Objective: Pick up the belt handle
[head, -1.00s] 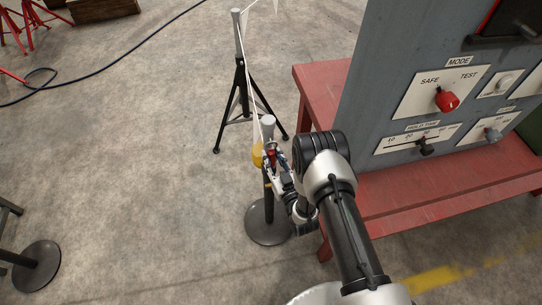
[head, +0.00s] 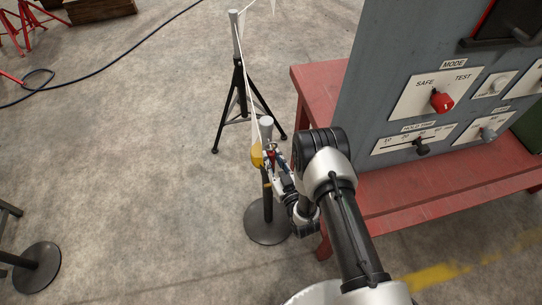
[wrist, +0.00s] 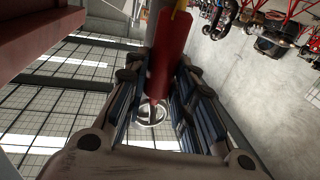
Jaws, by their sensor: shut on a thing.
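The red belt handle (wrist: 167,55) stands between the fingers of my gripper (wrist: 160,82) in the wrist view. My gripper is shut on it, with dark finger pads on both sides. In the head view my gripper (head: 272,158) is beside the top of the near post (head: 268,208), and only a little red shows between the fingers. A yellow piece (head: 256,157) sits just left of the fingers. A thin white belt (head: 250,85) runs from there up toward the far post.
A far post on a black tripod (head: 241,95) stands behind. A red bench (head: 310,88) with a grey control panel (head: 385,85) is close on the right of my arm. Another post base (head: 37,268) is at lower left. The floor between is clear.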

